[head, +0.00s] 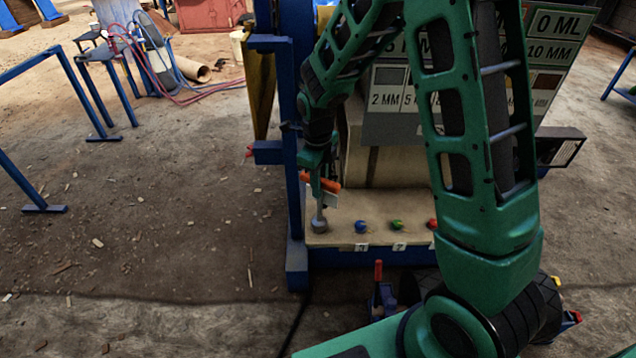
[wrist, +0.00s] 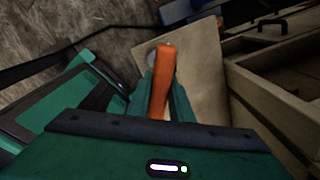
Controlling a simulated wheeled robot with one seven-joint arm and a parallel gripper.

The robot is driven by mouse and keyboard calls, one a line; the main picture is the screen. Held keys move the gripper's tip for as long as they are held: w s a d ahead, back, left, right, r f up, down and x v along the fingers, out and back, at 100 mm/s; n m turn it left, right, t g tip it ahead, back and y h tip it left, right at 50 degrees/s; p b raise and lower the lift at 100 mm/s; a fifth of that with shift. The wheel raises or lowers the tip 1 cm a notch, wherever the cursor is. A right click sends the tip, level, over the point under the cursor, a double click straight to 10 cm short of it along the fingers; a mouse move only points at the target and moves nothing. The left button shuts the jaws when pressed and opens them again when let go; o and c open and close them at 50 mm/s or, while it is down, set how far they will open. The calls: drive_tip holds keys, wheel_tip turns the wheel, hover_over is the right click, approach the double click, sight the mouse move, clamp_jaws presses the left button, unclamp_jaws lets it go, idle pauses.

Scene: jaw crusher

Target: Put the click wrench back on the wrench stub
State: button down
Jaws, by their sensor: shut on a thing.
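The click wrench, with its orange handle (head: 334,186), is in my gripper (head: 318,188) above the left end of the wooden shelf. In the wrist view the orange handle (wrist: 162,78) sits between the green fingers of my gripper (wrist: 163,95). In the head view a grey rod runs down below the fingers to a round grey piece (head: 319,226) on the shelf. I cannot tell whether this round piece is the wrench's head, the stub, or both together. Part of it also shows behind the handle in the wrist view (wrist: 151,50).
Blue (head: 361,227), green (head: 397,225) and red (head: 432,224) knobs stand in a row on the shelf (head: 340,238), right of the grey piece. A blue post (head: 295,180) rises close on the left. A sign board (head: 390,128) hangs above. Open dirt floor lies left.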

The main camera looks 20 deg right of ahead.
drive_tip(key=shift+f, duration=0.3)
drive_tip(key=c, duration=1.5)
unclamp_jaws()
